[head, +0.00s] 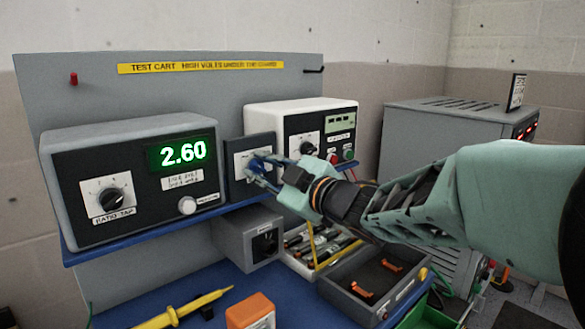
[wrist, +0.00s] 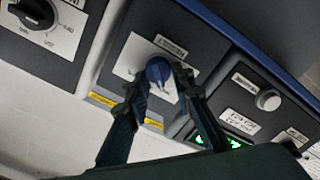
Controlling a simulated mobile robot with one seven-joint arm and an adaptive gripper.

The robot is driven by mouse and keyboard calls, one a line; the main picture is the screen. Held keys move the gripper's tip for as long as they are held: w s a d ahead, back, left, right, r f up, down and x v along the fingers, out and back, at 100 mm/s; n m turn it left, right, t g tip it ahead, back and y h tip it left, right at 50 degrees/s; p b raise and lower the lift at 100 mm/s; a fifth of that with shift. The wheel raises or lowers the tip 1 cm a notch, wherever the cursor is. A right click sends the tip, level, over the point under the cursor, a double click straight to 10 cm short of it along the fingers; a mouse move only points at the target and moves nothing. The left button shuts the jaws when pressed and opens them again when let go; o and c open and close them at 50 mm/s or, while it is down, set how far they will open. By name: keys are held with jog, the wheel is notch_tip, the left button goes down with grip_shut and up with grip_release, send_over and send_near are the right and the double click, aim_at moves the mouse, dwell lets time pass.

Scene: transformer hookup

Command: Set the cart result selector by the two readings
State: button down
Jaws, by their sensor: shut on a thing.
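The result selector is a dark panel (head: 238,170) with a pale dial plate, mounted between the two meters. Its blue knob (wrist: 158,70) shows in the wrist view, with a finger on each side. My gripper (head: 262,167), also in the wrist view (wrist: 158,79), is shut on this knob; the fingers hide part of the dial marks. In the head view the fingers cover most of the knob, so its setting is unclear. The left ratio meter (head: 130,180) reads 2.60 on its green display (head: 182,152). The white meter's display (head: 340,124) is too small to read.
Below are a grey box (head: 243,238), a tray of leads (head: 308,262) and a grey bin (head: 352,312) with orange clips. A yellow probe (head: 185,308) and an orange block (head: 250,312) lie on the blue bench. A grey cabinet (head: 410,142) stands behind my arm.

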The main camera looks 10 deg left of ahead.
jog(key=c, duration=1.7)
grip_release()
jog(key=shift+o, duration=0.2)
jog(key=shift+r+p, duration=0.1)
jog(key=shift+p, duration=0.2)
